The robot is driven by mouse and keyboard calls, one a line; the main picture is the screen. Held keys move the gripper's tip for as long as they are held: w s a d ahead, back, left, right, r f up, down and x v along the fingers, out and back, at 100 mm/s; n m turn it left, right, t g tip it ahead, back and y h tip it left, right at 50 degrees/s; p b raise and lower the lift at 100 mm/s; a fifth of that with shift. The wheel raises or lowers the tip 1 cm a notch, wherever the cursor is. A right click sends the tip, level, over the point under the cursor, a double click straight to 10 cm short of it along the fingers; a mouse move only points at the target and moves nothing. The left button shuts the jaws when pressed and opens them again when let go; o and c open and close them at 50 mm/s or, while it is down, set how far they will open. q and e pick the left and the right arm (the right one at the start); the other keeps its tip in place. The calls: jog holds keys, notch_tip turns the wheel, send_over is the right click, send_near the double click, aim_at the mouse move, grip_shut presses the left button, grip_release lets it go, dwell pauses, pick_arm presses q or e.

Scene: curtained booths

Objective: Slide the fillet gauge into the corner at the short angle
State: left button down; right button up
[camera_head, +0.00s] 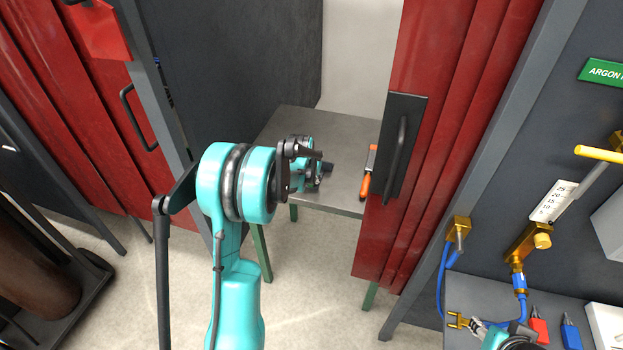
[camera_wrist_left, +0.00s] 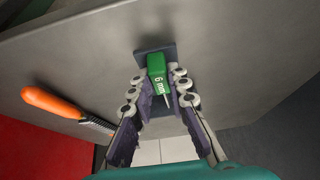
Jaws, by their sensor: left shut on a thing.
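The fillet gauge (camera_wrist_left: 157,72) is a green block marked "6 mm" in the left wrist view, with a thin pale strip beside it. My left gripper (camera_wrist_left: 159,88) is shut on it, with a finger on each side. A dark flat plate (camera_wrist_left: 150,52) lies just beyond the gauge; I cannot tell whether they touch. In the head view my left gripper (camera_head: 318,165) is low over the grey table (camera_head: 345,190); its arm hides much of the area. The corner itself cannot be made out clearly.
An orange-handled tool (camera_wrist_left: 52,102) lies on the table beside the gripper, and also shows in the head view (camera_head: 366,180). A red curtain (camera_head: 425,140) with a black handled panel (camera_head: 402,145) bounds the booth on the right; a dark wall (camera_head: 230,60) stands left.

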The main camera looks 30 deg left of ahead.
pick_arm(q)
jog(key=shift+w+a, duration=0.1)
jog(key=shift+w, duration=0.2)
dwell(0.6)
jog(key=c, duration=1.4)
grip_release()
jog(key=v, duration=1.2)
jog(key=s+d+r+m+t, duration=0.1)
jog(key=s+d+r, duration=0.2)
jog(key=s+d, duration=0.3)
jog(key=s+d+r, duration=0.3)
jog(key=s+d, duration=0.3)
jog(key=d, duration=0.1)
jog(key=s+d+f, duration=0.2)
jog(key=s+d, duration=0.1)
jog(key=s, duration=0.3)
jog(key=s+d+f+m+t+h, duration=0.1)
jog(key=s+d+f, duration=0.1)
jog(key=s+d, duration=0.2)
jog(key=s, duration=0.3)
jog(key=shift+d+m, duration=0.3)
jog(key=shift+d, duration=0.05)
